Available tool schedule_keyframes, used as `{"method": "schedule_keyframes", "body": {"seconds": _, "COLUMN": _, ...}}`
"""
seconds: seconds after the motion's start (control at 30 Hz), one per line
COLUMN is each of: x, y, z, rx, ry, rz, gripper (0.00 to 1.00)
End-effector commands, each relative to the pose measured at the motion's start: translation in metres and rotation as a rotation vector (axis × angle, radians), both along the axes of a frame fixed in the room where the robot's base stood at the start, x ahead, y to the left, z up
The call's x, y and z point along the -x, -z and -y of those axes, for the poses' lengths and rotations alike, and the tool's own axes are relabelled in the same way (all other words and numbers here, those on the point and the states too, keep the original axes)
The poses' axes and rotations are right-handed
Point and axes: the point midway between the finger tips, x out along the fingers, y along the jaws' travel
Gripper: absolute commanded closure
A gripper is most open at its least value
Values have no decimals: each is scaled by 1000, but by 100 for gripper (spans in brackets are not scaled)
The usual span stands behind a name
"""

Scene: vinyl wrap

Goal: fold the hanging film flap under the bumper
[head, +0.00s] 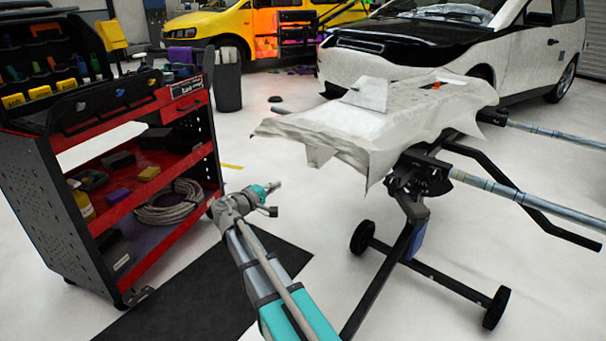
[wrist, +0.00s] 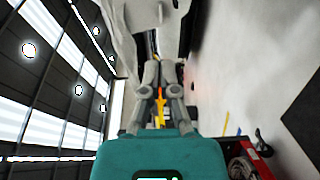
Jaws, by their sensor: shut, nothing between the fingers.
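The bumper (head: 400,105) rests on a black stand, covered in wrinkled white film. A film flap (head: 318,156) hangs below its near left edge. The film also shows at the top of the wrist view (wrist: 122,28), just beyond the fingers. My gripper (head: 275,187) is below and left of the hanging flap, apart from it in the head view. In the wrist view my gripper (wrist: 159,68) has its fingers together with no film between them. The underside of the bumper is mostly hidden in the head view.
A red and black tool cart (head: 150,190) stands at the left, with a coiled hose on its lower shelf. The stand (head: 410,215) has wheeled legs and poles reaching right. A dark mat (head: 210,290) lies on the floor. Floor between cart and stand is open.

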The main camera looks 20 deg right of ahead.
Motion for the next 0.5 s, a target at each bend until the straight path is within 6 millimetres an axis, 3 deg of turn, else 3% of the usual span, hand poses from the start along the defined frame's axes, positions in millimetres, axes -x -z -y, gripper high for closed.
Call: {"method": "schedule_keyframes", "body": {"seconds": 0.5, "x": -5, "y": 0, "z": 11, "rx": -2, "ry": 2, "rz": -1, "gripper": 100}}
